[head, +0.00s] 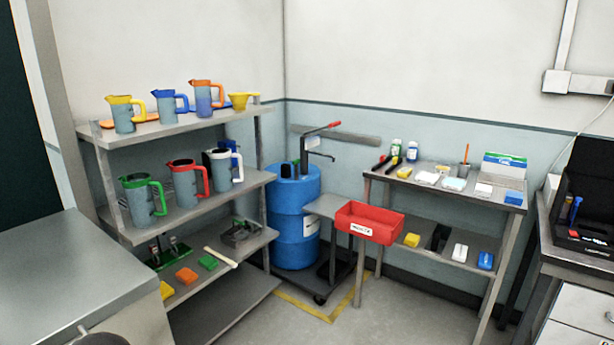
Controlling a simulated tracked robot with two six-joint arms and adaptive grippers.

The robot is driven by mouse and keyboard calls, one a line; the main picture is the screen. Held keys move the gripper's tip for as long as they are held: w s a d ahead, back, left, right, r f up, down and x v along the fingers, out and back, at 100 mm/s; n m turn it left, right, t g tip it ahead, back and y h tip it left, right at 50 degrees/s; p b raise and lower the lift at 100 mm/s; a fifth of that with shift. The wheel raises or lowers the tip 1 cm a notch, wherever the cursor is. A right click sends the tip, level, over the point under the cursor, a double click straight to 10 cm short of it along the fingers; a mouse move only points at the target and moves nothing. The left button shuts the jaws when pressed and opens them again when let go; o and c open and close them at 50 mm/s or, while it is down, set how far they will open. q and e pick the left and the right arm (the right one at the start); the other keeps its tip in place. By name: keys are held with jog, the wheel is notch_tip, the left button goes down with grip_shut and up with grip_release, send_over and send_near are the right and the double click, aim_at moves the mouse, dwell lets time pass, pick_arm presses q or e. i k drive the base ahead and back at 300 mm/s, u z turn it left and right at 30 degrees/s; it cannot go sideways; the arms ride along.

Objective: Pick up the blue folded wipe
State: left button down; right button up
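On the top of the metal table at the right, several small flat pads lie in a row. A darker blue small block (514,198) lies at the table's right front corner. Both are small in the head view, so I cannot tell for certain which is the blue folded wipe. Neither gripper shows in the head view. A dark rounded shape at the bottom left edge shows no fingers.
A red bin (369,222) sits at the table's left front. A blue drum (293,215) stands left of it. A shelf rack (185,215) holds jugs. A grey counter (75,275) fills the lower left. Some floor (400,310) is clear before the table.

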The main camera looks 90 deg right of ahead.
aim_at(512, 198)
jog(key=u, duration=0.55)
jog(key=i, duration=0.15)
jog(key=z, duration=1.7)
jog(key=i, duration=0.25)
jog(key=z, duration=1.85)
jog(key=i, duration=0.25)
jog(key=z, duration=0.9)
jog(key=k, duration=0.75)
jog(key=z, duration=0.3)
jog(key=i, duration=0.7)
jog(key=u, duration=0.25)
